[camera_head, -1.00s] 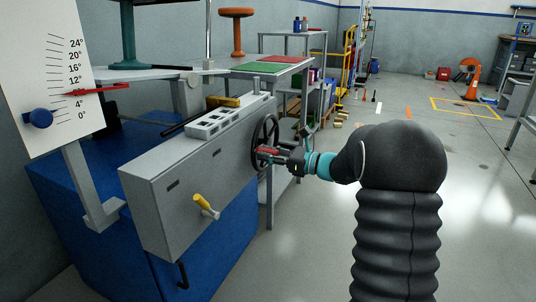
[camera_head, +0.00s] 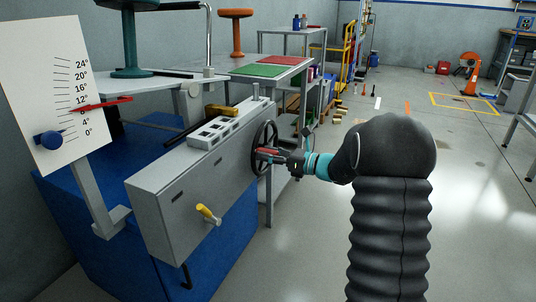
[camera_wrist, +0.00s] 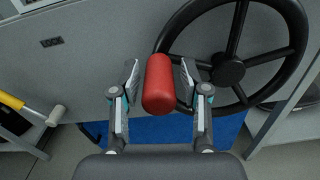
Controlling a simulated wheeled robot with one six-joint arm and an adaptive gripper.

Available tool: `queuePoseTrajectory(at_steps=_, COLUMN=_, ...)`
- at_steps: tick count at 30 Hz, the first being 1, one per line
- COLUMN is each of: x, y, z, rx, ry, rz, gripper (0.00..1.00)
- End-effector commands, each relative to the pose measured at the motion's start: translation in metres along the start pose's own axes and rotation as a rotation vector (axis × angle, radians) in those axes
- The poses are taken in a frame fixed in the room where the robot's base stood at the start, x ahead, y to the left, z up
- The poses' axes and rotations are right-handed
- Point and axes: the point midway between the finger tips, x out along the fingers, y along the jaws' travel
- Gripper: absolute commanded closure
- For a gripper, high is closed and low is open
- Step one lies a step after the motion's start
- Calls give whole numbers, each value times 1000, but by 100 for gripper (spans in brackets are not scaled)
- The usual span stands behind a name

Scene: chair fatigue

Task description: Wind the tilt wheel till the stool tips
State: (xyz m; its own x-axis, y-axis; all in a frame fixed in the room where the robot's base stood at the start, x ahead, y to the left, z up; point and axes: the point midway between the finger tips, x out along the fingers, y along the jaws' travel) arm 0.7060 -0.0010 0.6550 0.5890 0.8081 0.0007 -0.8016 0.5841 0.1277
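The black tilt wheel (camera_head: 265,140) is on the right end of the grey housing (camera_head: 195,170). It shows large in the wrist view (camera_wrist: 233,72), with its red handle (camera_wrist: 159,85) at the wheel's left. My gripper (camera_wrist: 159,75) has one finger on each side of this handle. A narrow gap shows on the left, a smaller one on the right, so the fingers seem loosely around it. In the head view, my gripper (camera_head: 276,156) is at the wheel. The stool's green post (camera_head: 129,40) stands on a grey plate; its seat is cut off. The red pointer (camera_head: 105,103) reads between 8° and 12°.
A table with green (camera_head: 258,70) and red mats stands behind.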

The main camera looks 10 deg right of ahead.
Motion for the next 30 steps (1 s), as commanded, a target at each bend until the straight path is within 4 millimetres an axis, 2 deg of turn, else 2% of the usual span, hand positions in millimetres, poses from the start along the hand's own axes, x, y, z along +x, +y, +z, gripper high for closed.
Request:
queuePoseTrajectory(at_steps=9, x=-1, y=0, z=0, rx=0, ry=1, rz=1, gripper=47)
queuePoseTrajectory(at_steps=13, x=-10, y=0, z=0, rx=0, ry=1, rz=-1, gripper=47)
queuePoseTrajectory(at_steps=17, x=-30, y=-1, z=0, rx=0, ry=0, rz=-3, gripper=47)
queuePoseTrajectory(at_steps=24, x=-78, y=-1, z=0, rx=1, ry=0, rz=-3, gripper=47)
queuePoseTrajectory(at_steps=30, x=-107, y=-1, z=0, rx=0, ry=0, rz=-2, gripper=47)
